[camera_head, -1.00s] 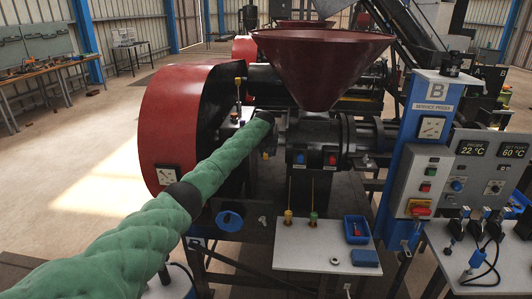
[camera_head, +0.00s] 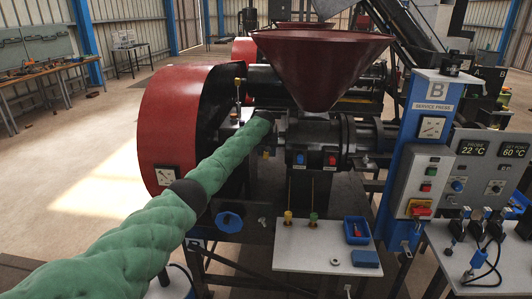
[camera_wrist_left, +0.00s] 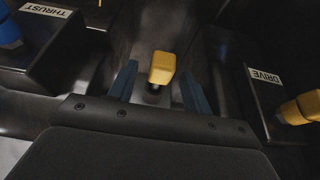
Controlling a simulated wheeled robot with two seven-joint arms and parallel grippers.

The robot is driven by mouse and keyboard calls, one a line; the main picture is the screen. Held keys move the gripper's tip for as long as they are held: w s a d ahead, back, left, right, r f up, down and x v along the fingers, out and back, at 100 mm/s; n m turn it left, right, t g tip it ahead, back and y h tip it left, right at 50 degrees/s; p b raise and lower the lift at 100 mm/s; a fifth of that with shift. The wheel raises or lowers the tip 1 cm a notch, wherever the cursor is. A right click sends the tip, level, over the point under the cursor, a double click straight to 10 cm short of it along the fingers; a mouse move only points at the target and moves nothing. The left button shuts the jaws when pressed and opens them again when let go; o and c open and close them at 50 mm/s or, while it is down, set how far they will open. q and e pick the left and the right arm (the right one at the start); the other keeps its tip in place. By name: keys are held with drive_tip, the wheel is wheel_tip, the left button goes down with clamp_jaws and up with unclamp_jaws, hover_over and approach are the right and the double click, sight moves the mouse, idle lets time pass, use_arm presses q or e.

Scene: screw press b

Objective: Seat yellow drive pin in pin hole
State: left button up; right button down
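In the left wrist view, a yellow block-shaped head (camera_wrist_left: 162,67) on a short dark stem stands between the two blue fingers of my left gripper (camera_wrist_left: 160,70). The fingers are apart, with a gap on each side of the head. A second yellow piece (camera_wrist_left: 302,108) sticks out at the right, beside a dark block labelled DRIVE (camera_wrist_left: 264,76). I cannot tell which yellow piece is the drive pin, and no empty pin hole is clear. In the head view my left arm (camera_head: 214,168) reaches to the press, left of its dark barrel; its fingers cannot be made out. My right gripper is not in view.
A dark block labelled THRUST (camera_wrist_left: 47,11) stands at the left in the wrist view. In the head view, a red hopper (camera_head: 322,65) stands above the barrel and a red guard (camera_head: 172,128) at the left. A white shelf (camera_head: 310,255) below holds a blue tray (camera_head: 356,232).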

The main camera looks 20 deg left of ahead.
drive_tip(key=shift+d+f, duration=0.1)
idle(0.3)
use_arm(q)
drive_tip(key=shift+s+r, duration=0.1)
drive_tip(key=shift+r, duration=0.2)
drive_tip(key=shift+b+v, duration=0.6)
drive_tip(key=shift+v, duration=0.35)
drive_tip(key=shift+s+r, duration=0.15)
drive_tip(key=shift+r, duration=0.15)
drive_tip(key=shift+b+v, duration=0.95)
drive_tip(key=shift+v, duration=1.35)
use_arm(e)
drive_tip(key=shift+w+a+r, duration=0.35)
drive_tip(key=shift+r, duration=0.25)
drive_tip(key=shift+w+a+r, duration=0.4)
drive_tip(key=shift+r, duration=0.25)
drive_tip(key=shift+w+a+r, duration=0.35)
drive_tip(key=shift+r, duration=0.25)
